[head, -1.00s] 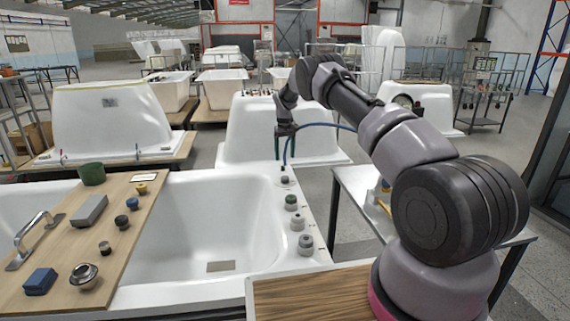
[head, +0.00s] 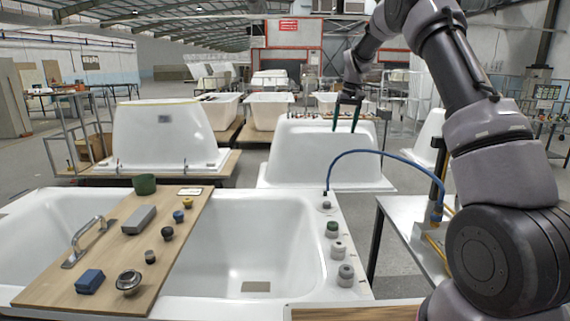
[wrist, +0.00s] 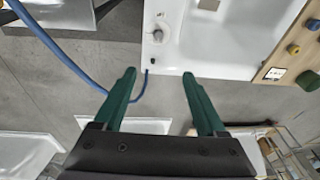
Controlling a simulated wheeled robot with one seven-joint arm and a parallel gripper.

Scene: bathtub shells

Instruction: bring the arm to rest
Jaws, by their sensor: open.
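My gripper (head: 347,116) hangs in the air above and behind the near tub's back right corner, its two green fingers pointing down. The wrist view shows the fingers (wrist: 160,82) spread apart with nothing between them. Beyond and below them in that view are grey floor and the tub's rim with a grey knob (wrist: 158,30). My arm is raised on the right of the head view and bends over toward the gripper.
The white tub (head: 318,215) carries several knobs on its right rim and a wooden board (head: 110,262) with tools across it. A blue hose (head: 372,152) arches behind the rim to a side table (head: 405,222). Upturned shells (head: 325,160) stand behind.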

